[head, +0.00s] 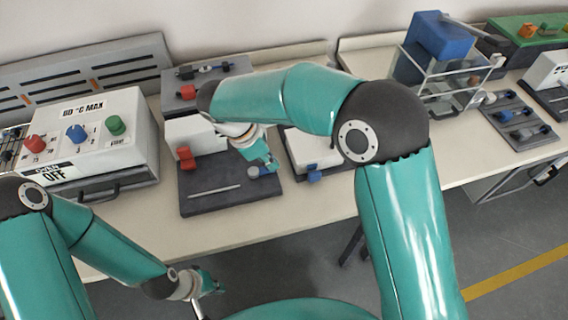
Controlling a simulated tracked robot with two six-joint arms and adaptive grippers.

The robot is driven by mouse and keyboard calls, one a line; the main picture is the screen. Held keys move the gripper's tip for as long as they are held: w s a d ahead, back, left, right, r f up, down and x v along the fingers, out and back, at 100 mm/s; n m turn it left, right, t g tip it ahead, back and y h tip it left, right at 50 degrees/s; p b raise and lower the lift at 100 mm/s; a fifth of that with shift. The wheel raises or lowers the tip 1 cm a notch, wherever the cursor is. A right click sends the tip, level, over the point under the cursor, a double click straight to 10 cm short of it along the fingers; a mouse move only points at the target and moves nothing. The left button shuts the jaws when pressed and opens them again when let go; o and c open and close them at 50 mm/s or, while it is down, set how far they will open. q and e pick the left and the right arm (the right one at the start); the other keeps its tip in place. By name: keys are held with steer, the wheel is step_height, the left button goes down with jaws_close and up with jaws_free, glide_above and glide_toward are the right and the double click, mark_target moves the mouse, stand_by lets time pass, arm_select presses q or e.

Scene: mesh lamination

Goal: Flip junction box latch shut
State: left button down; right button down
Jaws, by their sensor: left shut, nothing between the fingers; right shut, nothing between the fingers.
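A white box (206,141) with a red latch-like part (185,158) on its front stands on a dark base plate (215,201) in the middle of the bench. A thin metal rod (214,189) and a small blue-grey round part (253,172) are on the same plate. I cannot tell for sure whether this is the junction box. My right gripper (269,163) is shut and empty, pointing down by the round part; I cannot tell if they touch. My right arm hides part of the area behind. My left gripper (209,287) is shut and empty, in front of the bench edge.
A white oven panel box (92,140) with red, blue and green knobs stands at the left. Another white box (311,148) with a blue part (314,176) is right of my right gripper.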

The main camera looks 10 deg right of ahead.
mark_target(319, 170)
steer(key=p+x, duration=0.1)
steer(key=x, duration=0.8)
steer(key=shift+s+d+f, duration=0.1)
steer(key=shift+s+f, duration=0.1)
steer(key=d+p, duration=0.1)
steer(key=d, duration=0.2)
steer(key=shift+w+d+r, duration=0.1)
steer(key=shift+d+r, duration=0.05)
steer(key=shift+d, duration=0.3)
steer(key=shift+d, duration=0.1)
steer(key=shift+d, duration=0.35)
steer(key=d+b, duration=0.1)
steer(key=d, duration=0.3)
steer(key=shift+w, duration=0.15)
steer(key=shift+d, duration=0.1)
